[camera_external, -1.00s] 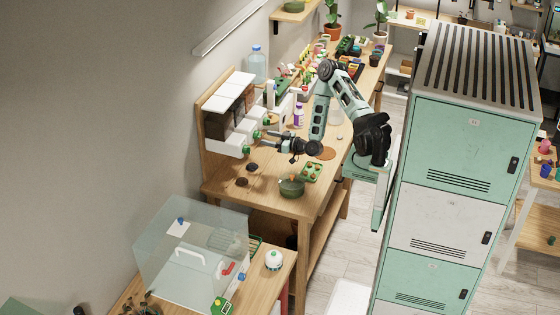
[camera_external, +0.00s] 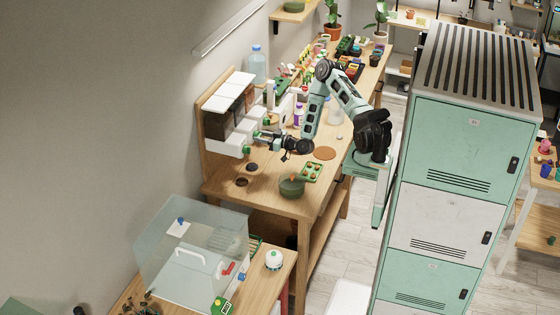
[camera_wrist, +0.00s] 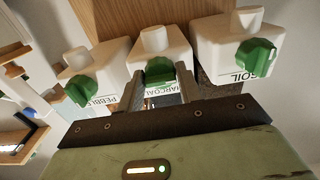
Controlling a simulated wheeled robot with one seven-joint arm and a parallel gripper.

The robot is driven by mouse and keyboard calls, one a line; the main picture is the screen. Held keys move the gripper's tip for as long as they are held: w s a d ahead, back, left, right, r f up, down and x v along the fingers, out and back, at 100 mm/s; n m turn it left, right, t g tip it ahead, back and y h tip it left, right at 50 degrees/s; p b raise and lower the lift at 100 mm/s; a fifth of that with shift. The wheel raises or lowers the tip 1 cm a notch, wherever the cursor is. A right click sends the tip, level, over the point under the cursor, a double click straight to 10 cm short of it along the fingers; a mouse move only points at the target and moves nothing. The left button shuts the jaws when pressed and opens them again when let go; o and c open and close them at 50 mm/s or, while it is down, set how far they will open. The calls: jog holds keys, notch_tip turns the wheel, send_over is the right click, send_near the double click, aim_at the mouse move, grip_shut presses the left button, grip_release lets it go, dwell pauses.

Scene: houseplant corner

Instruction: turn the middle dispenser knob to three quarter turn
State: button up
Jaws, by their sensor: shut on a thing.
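Three white dispenser spouts with green knobs stand in a row in the wrist view. The middle dispenser knob (camera_wrist: 159,73) is on the spout with the partly hidden label "CHARCOAL". The left knob (camera_wrist: 80,90) is by a label starting "PEBBL", and the right knob (camera_wrist: 256,56) is by "SOIL". My gripper (camera_wrist: 160,90) is at the middle knob and shut on it, with a finger at each side. The knob's lower part and its exact turn angle are hard to make out. In the external view my gripper (camera_external: 260,137) reaches left to the dispenser rack (camera_external: 205,138).
The rack stands on a wooden table (camera_external: 226,190) against the wall. Two dark round items (camera_external: 252,167) and a green pot (camera_external: 291,187) are in front. Bottles (camera_external: 299,112) stand behind the arm. A tall locker (camera_external: 455,150) is at the right.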

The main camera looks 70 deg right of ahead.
jog(key=shift+n+b, duration=0.5)
jog(key=o, duration=1)
jog(key=shift+s+p, duration=2.15)
jog(key=shift+s, duration=6.55)
